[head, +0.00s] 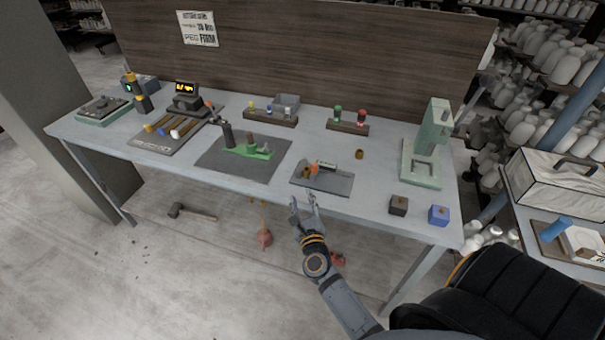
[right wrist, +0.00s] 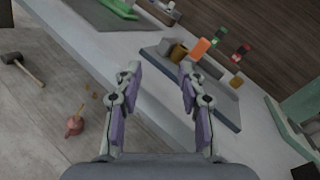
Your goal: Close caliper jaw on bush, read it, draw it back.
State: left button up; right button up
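The caliper fixture sits on a dark grey plate (head: 340,185) near the table's front edge, right of centre. A brown bush (head: 306,173) stands on the plate, with an orange jaw piece (head: 315,167) just to its right. In the right wrist view the bush (right wrist: 178,53) and the orange jaw (right wrist: 200,48) look close together; I cannot tell if they touch. A small readout (head: 328,166) is too small to read. My right gripper (head: 304,202) is open and empty, in front of the plate at the table edge, its fingers apart (right wrist: 159,72). My left gripper is not in view.
A loose brass bush (head: 359,154) lies behind the plate. A green press (head: 422,165) and dark and blue blocks (head: 438,215) stand to the right. A dark mat (head: 215,160) with a green fixture (head: 255,152) lies to the left. A rack (head: 347,127) stands behind.

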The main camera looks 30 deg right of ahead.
aim_at(314, 171)
jog(key=d+m+h, duration=0.1)
jog(key=m, duration=0.1)
jog(key=d+r+m+h, duration=0.1)
jog(key=m, duration=0.1)
jog(key=d+r+m, duration=0.1)
jog(key=m, duration=0.1)
jog(key=shift+s+d+g+h, duration=0.25)
jog(key=shift+s+g+h, duration=0.15)
jog(key=shift+s+d+r+m+g+h, duration=0.1)
jog(key=shift+d+m+g+h, duration=0.1)
jog(key=shift+m, duration=0.2)
jog(key=shift+d+r+m+g+h, duration=0.1)
jog(key=shift+m+h, duration=0.1)
jog(key=shift+m, duration=0.2)
jog(key=shift+a, duration=0.1)
jog(key=shift+r, duration=0.15)
jog(key=p+x, duration=0.1)
jog(key=x, duration=0.9)
jog(key=shift+w, duration=0.2)
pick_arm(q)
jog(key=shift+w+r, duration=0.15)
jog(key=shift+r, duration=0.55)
pick_arm(e)
jog(key=shift+c, duration=0.3)
grip_shut()
